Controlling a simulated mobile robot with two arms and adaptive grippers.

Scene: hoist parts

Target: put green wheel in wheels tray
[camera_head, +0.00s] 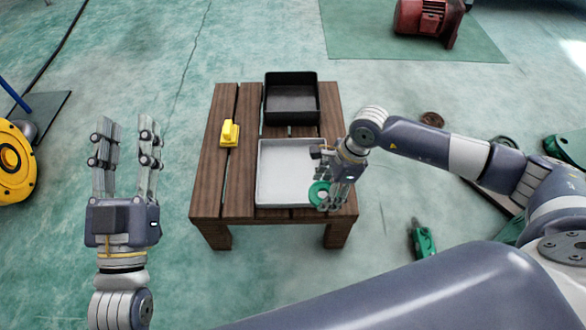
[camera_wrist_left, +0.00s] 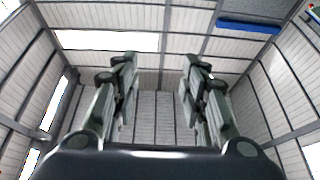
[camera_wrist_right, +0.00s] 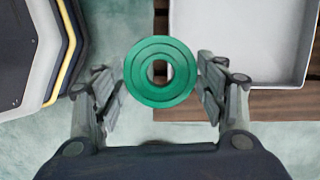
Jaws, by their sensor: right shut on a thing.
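The green wheel (camera_head: 318,192) is a round ring with a centre hole, held between the fingers of my right gripper (camera_head: 325,178). It fills the middle of the right wrist view (camera_wrist_right: 160,72). In the head view it appears over the lower right corner of the light grey tray (camera_head: 285,196); its exact height is unclear. The grey tray (camera_wrist_right: 245,15) also shows at the upper right of the right wrist view and looks empty. My left gripper (camera_head: 127,130) is open and empty, raised left of the table, fingers pointing up.
The wooden slatted table (camera_head: 206,190) carries the grey tray, a black tray (camera_head: 291,78) behind it and a yellow part (camera_head: 229,133) at the left. A red motor (camera_head: 428,20) and a yellow wheel-like part (camera_head: 12,165) stand on the green floor.

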